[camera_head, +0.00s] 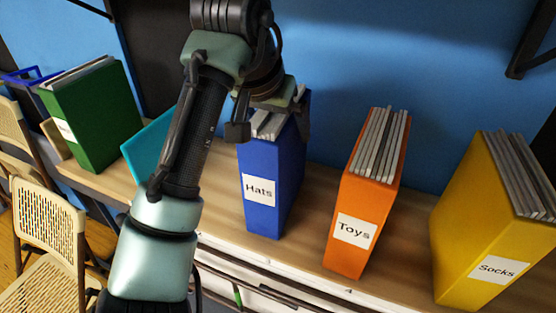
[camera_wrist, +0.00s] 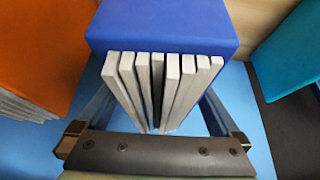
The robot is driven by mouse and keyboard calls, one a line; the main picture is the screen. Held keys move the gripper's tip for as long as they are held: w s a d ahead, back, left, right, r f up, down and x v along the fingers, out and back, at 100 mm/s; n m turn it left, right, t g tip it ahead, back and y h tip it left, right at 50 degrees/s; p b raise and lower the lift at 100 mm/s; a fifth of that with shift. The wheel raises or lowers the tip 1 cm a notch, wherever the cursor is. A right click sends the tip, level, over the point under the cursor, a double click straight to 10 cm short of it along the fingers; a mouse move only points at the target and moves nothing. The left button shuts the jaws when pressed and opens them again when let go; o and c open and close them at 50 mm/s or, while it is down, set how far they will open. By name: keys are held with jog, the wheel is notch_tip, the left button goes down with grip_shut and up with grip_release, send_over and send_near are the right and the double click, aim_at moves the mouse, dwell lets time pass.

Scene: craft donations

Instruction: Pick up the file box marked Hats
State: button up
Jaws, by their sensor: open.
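The blue file box marked Hats (camera_head: 262,205) stands upright on the wooden shelf, with grey sheets showing at its open top. My gripper (camera_head: 268,128) is over the top of this box, with a fingertip on each side of it. In the wrist view the blue box (camera_wrist: 165,28) and its several grey sheets lie between the two fingers of my gripper (camera_wrist: 152,120). The jaws are open, and I cannot tell whether either finger touches the box. My arm hides part of the shelf left of the box.
An orange box marked Toys (camera_head: 350,240) and a yellow box marked Socks (camera_head: 470,250) stand to the right. A teal box (camera_head: 150,145) and a green box (camera_head: 95,115) stand to the left. Chairs (camera_head: 50,215) are at the lower left. Bare shelf (camera_head: 315,205) separates Hats from Toys.

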jog(key=shift+f, duration=0.1)
grip_shut()
dwell(0.6)
